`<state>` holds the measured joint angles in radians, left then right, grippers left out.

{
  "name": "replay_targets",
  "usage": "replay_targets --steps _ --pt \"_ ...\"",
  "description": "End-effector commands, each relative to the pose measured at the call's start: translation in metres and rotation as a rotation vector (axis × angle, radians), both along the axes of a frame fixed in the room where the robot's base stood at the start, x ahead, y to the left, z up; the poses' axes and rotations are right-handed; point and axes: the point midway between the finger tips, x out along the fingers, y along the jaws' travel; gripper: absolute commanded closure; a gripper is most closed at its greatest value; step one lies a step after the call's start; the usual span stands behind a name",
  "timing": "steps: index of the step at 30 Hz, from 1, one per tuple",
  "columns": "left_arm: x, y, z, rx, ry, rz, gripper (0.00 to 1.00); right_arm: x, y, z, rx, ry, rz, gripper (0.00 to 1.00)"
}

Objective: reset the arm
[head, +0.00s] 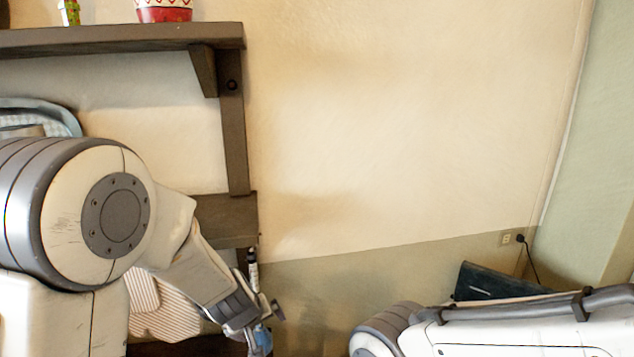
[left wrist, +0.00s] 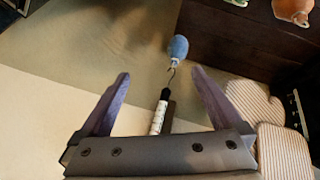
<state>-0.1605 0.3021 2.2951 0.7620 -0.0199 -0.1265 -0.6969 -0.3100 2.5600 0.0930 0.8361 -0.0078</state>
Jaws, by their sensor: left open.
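My left gripper (head: 268,325) is low in the head view, at the right end of the wall shelf's lower part. In the left wrist view my left gripper (left wrist: 161,72) has its two purple-grey fingers wide apart. A white rod with a black end (left wrist: 159,115) and a hook shows between or behind the fingers; I cannot tell its depth. It seems to be the upright black-and-white rod (head: 252,268) in the head view. A blue rounded thing (left wrist: 178,47) lies past the fingertips. No held thing shows. My right gripper is out of view.
The dark wooden wall shelf (head: 120,38) carries a red-and-white pot (head: 164,10). Striped mitts (head: 165,310) hang low behind my left arm, and show beside the gripper in the wrist view (left wrist: 285,150).

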Motion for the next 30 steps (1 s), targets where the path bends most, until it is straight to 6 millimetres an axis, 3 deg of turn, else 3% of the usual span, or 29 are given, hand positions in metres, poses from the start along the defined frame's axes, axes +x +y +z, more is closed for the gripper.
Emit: replay_targets --steps 1,6,19,30 --pt "-0.018 0.006 0.004 0.020 0.026 -0.061 0.00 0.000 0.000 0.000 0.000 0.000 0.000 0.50" --pt "-0.065 0.022 0.005 0.090 0.117 -0.221 0.00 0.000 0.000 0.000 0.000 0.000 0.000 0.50" --pt "-0.155 0.067 0.003 0.263 0.305 -0.443 0.00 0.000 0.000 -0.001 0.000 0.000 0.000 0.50" --pt "-0.192 -0.008 -0.021 0.268 0.332 -0.706 0.00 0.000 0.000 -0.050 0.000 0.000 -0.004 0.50"
